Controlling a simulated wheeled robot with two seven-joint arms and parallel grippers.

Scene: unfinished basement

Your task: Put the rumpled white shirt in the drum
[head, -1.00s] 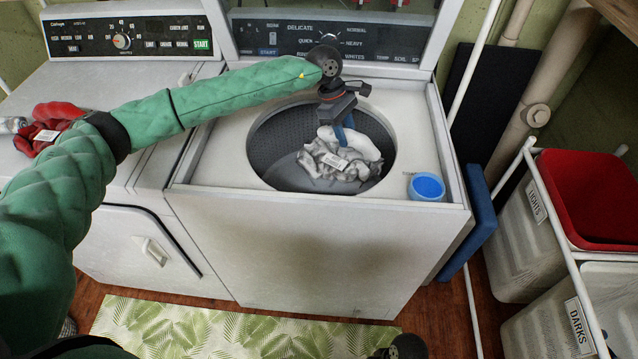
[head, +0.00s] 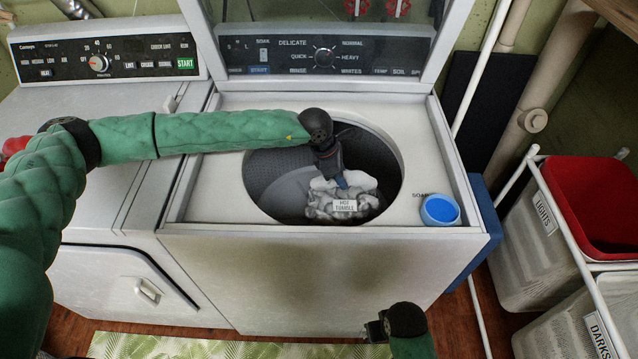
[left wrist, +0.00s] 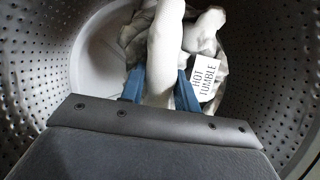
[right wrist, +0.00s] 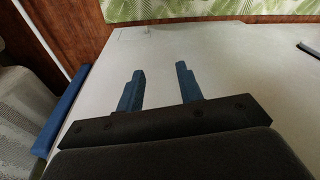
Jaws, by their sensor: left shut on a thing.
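The rumpled white shirt (head: 322,207) is bunched inside the round opening of the washer's drum (head: 268,172), with a printed white tag on its front. My left gripper (head: 342,183) reaches down through the opening and is shut on the shirt. In the left wrist view its blue fingers (left wrist: 160,92) pinch a white fold of the shirt (left wrist: 168,45), with the perforated drum wall (left wrist: 40,60) around it. I cannot tell whether the shirt touches the drum floor. My right gripper (right wrist: 160,72) is open and empty, in front of the washer's white front panel.
The washer lid (head: 330,65) stands raised behind the opening. A cup of blue liquid (head: 440,209) sits on the washer top at right. A white dryer (head: 100,130) stands at left. Sorting hampers, one with a red bin (head: 595,200), stand at right.

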